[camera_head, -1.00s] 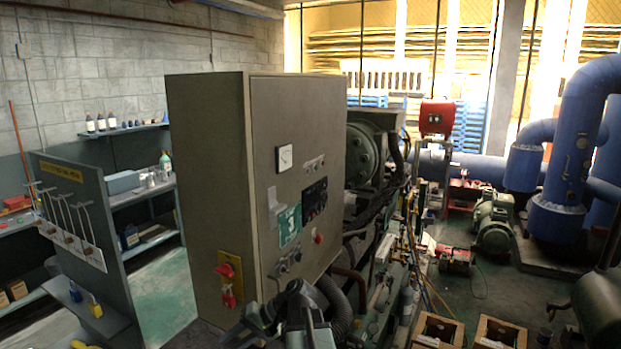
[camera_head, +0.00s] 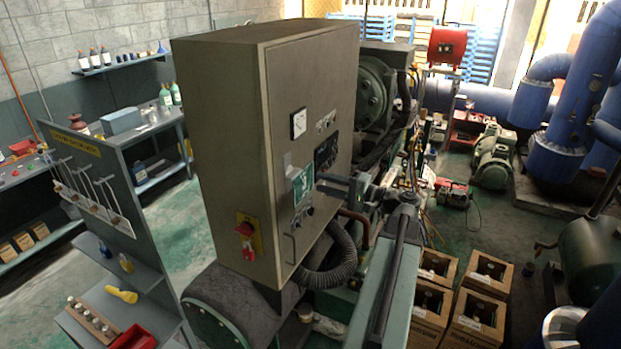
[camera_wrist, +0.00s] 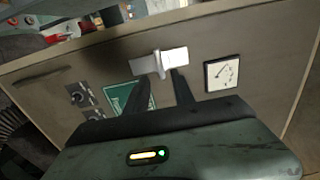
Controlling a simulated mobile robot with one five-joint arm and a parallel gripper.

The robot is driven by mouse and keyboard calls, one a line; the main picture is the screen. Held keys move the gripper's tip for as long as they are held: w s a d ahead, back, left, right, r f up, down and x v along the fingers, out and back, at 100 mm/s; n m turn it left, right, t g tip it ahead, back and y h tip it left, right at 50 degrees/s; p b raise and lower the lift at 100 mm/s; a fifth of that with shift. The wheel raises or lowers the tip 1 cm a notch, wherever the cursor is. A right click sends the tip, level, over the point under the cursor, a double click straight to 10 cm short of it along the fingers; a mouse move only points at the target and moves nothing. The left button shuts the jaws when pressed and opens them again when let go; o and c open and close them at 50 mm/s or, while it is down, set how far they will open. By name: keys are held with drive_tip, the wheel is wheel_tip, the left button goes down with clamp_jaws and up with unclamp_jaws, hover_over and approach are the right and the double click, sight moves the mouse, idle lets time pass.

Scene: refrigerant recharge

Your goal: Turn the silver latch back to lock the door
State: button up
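The silver latch (camera_wrist: 171,61) is a pale plate with a small raised handle on the cabinet door (camera_wrist: 245,45), in the upper middle of the wrist view. In the head view the latch (camera_head: 287,163) is a small light patch on the door, above the green sign. The door looks closed against the grey cabinet (camera_head: 215,140). My gripper (camera_wrist: 163,78) is open and empty in the wrist view. Its two dark fingers point at the latch, one towards each side of the handle, and I cannot tell whether they touch it. In the head view my gripper (camera_head: 332,182) is in front of the door.
A white dial gauge (camera_wrist: 221,73) and a green sign (camera_wrist: 121,97) flank the latch on the door. A red-yellow switch (camera_head: 248,236) sits on the cabinet side. A thick black hose (camera_head: 335,270) hangs below. Wooden crates (camera_head: 478,315) stand on the floor at the right.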

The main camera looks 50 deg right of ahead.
sight(297, 176)
drive_tip(key=x, duration=0.7)
drive_tip(key=shift+w, duration=0.35)
drive_tip(key=shift+c, duration=0.9)
clamp_jaws()
drive_tip(key=shift+s, duration=0.1)
